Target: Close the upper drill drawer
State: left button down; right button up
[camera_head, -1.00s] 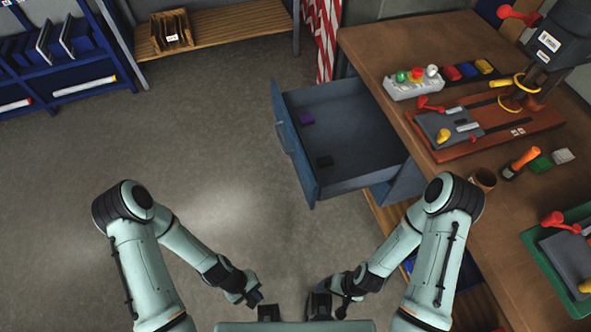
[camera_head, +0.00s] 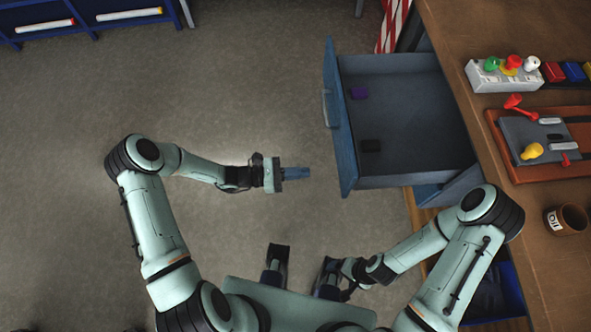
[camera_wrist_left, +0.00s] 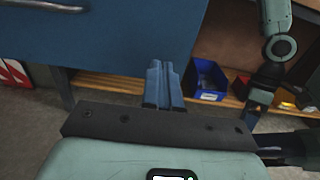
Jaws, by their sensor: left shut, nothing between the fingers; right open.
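The upper drawer (camera_head: 400,182) is blue and stands pulled out to the left from the wooden workbench. Its front panel (camera_head: 341,120) has a grey handle (camera_head: 328,108).
The workbench top (camera_head: 450,45) holds a white box with coloured buttons (camera_head: 500,76), a red-brown board (camera_head: 535,165) and a cup (camera_head: 566,219). Below the drawer, a blue bin (camera_wrist_left: 205,82) sits on a wooden shelf. The floor left of the drawer is clear.

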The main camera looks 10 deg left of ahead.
aim_at(343, 170)
pick_arm(q)
jog(key=x, duration=0.9)
jog(key=shift+w+d+f, duration=0.1)
jog(key=shift+d, duration=0.2)
jog(key=shift+d, duration=0.1)
